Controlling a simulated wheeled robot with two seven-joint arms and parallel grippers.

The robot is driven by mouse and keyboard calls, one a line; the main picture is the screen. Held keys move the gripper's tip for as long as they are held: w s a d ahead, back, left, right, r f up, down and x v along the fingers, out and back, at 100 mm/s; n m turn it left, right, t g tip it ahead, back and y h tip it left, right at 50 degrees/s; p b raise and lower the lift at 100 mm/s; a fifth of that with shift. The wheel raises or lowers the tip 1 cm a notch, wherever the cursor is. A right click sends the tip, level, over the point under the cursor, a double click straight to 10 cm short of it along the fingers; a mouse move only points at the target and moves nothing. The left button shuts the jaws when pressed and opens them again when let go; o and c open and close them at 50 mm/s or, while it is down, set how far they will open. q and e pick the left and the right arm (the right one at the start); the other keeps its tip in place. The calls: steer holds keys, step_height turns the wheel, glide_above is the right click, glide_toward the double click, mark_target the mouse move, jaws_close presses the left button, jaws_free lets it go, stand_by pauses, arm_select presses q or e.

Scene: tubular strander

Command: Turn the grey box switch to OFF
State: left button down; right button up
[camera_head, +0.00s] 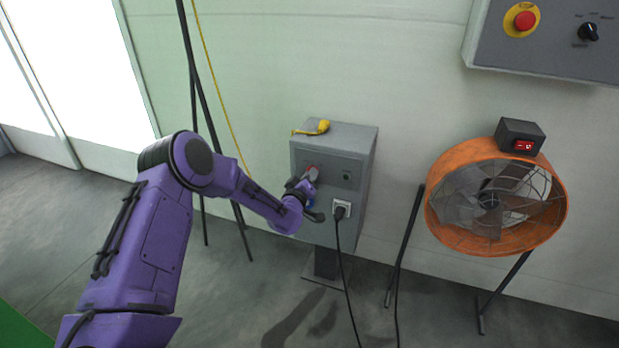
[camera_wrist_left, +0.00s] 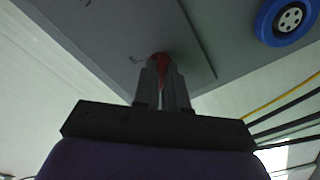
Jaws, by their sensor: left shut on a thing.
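The grey box (camera_head: 357,138) stands on a short post against the wall. My left gripper (camera_head: 309,177) is at the front face of the box, at its upper left part. It is shut on the red switch (camera_head: 312,168), which is mostly hidden by the fingers. In the left wrist view my left gripper (camera_wrist_left: 161,75) has its two fingers close around the red switch (camera_wrist_left: 161,57), against the grey box (camera_wrist_left: 95,35). The switch's position and its markings cannot be read. My right gripper is not in view.
A black plug (camera_head: 341,212) sits in a socket on the box, its cable hanging down. A blue round socket (camera_wrist_left: 287,17) is near the gripper. A yellow object (camera_head: 320,127) lies on top. An orange fan (camera_head: 496,198) stands right, below a control panel (camera_head: 548,45).

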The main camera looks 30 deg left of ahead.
arm_select(q)
steer(key=shift+f, duration=0.1)
stand_by(0.4)
steer(key=c, duration=1.2)
jaws_free()
steer(key=p+v, duration=0.1)
steer(key=v, duration=0.9)
steer(key=shift+s, duration=0.35)
